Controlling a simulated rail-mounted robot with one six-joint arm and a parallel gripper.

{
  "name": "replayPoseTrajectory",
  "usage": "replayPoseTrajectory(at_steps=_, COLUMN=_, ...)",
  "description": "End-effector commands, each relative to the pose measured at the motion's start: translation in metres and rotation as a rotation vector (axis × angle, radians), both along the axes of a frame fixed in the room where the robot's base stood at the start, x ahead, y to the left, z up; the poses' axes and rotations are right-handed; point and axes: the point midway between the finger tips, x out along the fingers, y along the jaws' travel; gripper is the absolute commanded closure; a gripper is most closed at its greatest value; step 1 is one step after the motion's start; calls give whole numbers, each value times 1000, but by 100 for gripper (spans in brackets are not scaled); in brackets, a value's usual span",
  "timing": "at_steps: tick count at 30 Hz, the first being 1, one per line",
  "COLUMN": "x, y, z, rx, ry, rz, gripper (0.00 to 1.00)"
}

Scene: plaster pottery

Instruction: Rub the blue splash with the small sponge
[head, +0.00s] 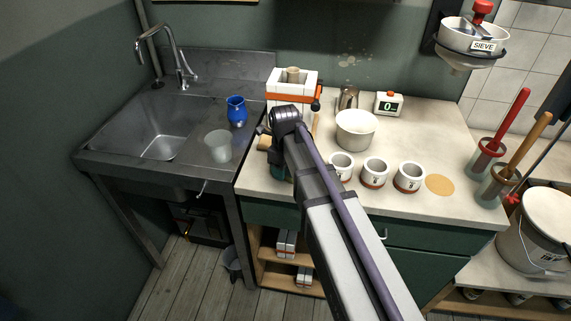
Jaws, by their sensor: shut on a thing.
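My arm reaches up from the bottom of the head view to a dark joint over the left end of the pale worktop (445,140). My gripper does not show clearly; the arm hides the place where its fingers would be. I cannot make out the small sponge. I cannot make out a blue splash either; the worktop behind the arm is hidden. A small dark teal patch shows at the arm's left edge by the counter front, but I cannot tell what it is.
A white bowl (356,130) and three white cups (375,172) stand right of the arm. A white and orange device (291,90) stands behind it. A blue jug (236,111) and a clear beaker (218,146) stand by the sink (160,125). A tan disc (440,185) lies right.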

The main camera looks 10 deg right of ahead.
Motion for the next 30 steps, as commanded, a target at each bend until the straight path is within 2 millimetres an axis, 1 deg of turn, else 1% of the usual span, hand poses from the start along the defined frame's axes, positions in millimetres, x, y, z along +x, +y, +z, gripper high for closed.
replayPoseTrajectory(at_steps=6, x=-23, y=10, z=-2, rx=1, ry=1, rz=1, gripper=66)
replayPoseTrajectory(at_steps=8, x=-28, y=12, z=-3, rx=1, ry=1, rz=1, gripper=66)
replayPoseTrajectory(at_steps=15, x=-30, y=14, z=0, rx=2, ry=3, rz=1, gripper=66)
replayPoseTrajectory(at_steps=19, x=-26, y=12, z=-1, rx=1, ry=1, rz=0, gripper=66)
replayPoseTrajectory(at_steps=27, x=2, y=0, z=-4, rx=0, ry=-1, rz=-1, gripper=66)
replayPoseTrajectory(at_steps=30, x=5, y=-2, z=-4, rx=-1, ry=-2, rz=0, gripper=66)
